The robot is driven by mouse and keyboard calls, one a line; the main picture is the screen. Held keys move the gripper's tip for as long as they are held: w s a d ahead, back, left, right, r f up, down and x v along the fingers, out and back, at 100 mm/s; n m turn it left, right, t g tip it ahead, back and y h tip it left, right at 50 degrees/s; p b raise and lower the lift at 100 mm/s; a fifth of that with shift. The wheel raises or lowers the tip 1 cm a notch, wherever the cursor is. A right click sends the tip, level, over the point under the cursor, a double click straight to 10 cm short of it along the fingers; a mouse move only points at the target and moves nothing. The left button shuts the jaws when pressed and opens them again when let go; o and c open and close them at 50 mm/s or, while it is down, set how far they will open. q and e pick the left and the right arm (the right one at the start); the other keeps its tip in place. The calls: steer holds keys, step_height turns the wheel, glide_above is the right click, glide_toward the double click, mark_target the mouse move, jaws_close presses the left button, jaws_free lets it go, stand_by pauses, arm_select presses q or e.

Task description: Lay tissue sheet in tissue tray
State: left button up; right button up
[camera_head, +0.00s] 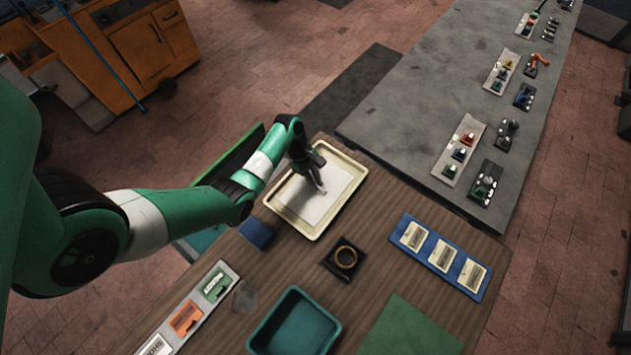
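The tissue tray (347,197) is a shallow cream tray with a raised rim, near the far edge of the wooden table. A pale, flat sheet (312,211), which looks like the tissue sheet, lies inside on the tray floor. My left gripper (320,188) points down over the middle of the tray, with its fingertips at or just above the sheet. I cannot tell whether its small, dark fingers are open or shut, or whether they touch the sheet. The gripper and wrist hide part of the tray's far side. My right gripper is not in view.
A teal bin (295,322), a black square with a ring (345,258), a blue pad (256,233) and a green mat (411,329) are on the table. A blue strip with cards (439,254) lies right. A grey table (432,112) with small parts adjoins behind.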

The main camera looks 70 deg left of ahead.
arm_select(q)
steer(key=o, duration=0.4)
steer(key=shift+o, duration=0.2)
steer(key=p+v, duration=0.3)
steer(key=v, duration=0.9)
steer(key=shift+p, duration=0.35)
steer(key=shift+a, duration=0.1)
